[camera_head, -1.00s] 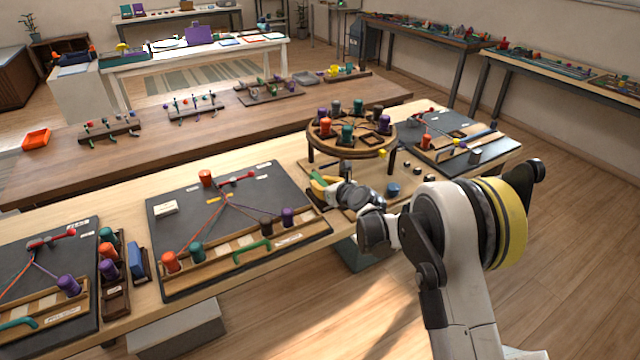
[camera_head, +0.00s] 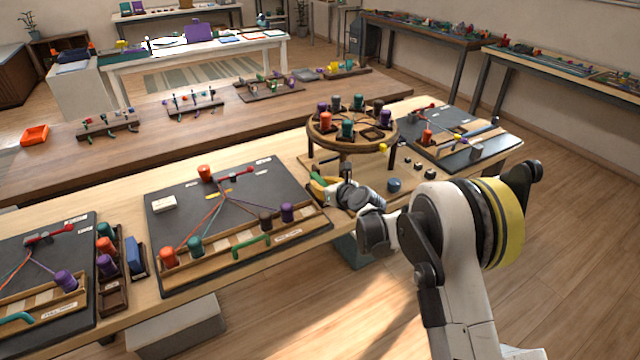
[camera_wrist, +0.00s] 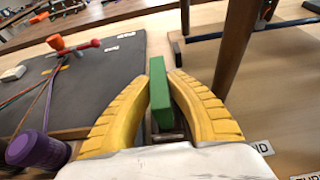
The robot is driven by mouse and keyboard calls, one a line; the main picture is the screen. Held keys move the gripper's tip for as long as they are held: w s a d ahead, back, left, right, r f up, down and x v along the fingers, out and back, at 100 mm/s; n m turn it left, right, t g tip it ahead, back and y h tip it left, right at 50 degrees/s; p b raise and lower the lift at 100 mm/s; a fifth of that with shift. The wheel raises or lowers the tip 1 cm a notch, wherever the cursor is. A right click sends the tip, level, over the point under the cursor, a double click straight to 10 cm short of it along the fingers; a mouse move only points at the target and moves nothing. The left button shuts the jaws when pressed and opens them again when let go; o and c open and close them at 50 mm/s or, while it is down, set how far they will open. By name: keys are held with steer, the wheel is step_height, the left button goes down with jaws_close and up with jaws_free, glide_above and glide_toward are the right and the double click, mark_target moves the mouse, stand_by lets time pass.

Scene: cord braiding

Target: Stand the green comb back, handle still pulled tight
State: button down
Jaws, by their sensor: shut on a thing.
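The green comb (camera_wrist: 160,93) is a flat, upright green slab between the yellow fingers of my gripper (camera_wrist: 164,90) in the wrist view. The fingers are shut on it, and its lower end is partly hidden. In the head view, my gripper (camera_head: 322,188) is low at the right edge of the middle dark board (camera_head: 285,190). That board has cords running from a red handle (camera_head: 240,174), which also shows in the wrist view (camera_wrist: 82,48).
A round wooden stand (camera_head: 350,143) with several bobbins rises just behind my gripper; its leg (camera_wrist: 236,50) is close on the right in the wrist view. A blue knob (camera_head: 393,185) is to the right.

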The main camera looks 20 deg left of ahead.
steer(key=shift+f, duration=0.25)
steer(key=c, duration=1.3)
jaws_free()
steer(key=shift+c, duration=0.2)
